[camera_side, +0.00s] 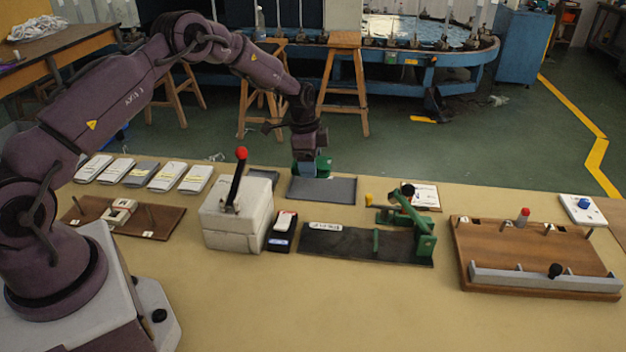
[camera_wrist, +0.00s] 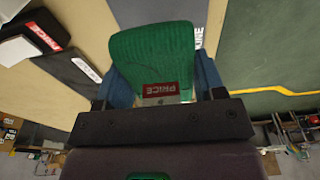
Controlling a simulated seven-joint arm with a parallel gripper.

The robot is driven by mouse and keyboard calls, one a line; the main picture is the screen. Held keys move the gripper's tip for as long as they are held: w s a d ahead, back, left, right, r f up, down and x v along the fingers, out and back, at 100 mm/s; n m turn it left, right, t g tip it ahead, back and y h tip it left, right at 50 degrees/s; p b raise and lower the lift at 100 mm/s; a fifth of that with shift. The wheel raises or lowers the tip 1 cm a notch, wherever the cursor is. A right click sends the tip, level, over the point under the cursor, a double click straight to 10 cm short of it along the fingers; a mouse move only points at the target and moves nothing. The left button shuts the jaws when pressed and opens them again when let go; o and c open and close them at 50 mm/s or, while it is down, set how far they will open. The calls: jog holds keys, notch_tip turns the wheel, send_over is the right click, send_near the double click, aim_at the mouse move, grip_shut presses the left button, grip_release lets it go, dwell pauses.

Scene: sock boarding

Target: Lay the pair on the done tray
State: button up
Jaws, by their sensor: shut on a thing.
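The pair is a folded green knit bundle (camera_wrist: 152,52) with a red PRICE tag (camera_wrist: 160,88) on its near end in the wrist view. My gripper (camera_side: 308,168) is shut on it, with a blue finger on each side. In the side view only a little green (camera_side: 324,164) shows beside the fingers. A flat dark grey tray (camera_side: 335,190), likely the done tray, lies just below; the pair is over its back left part. I cannot tell whether the pair touches it. The tray's near part looks empty.
A white box with a red-knobbed lever (camera_side: 236,222) stands left of the tray, by a small black box (camera_side: 281,238). A green hand press (camera_side: 412,222) on a dark mat is in front. Several flat packs (camera_side: 143,172) lie left; a wooden board (camera_side: 535,255) lies right.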

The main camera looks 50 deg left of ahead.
aim_at(311, 188)
jog(key=shift+f, duration=2.4)
jog(key=shift+f, duration=0.1)
jog(key=o, duration=1)
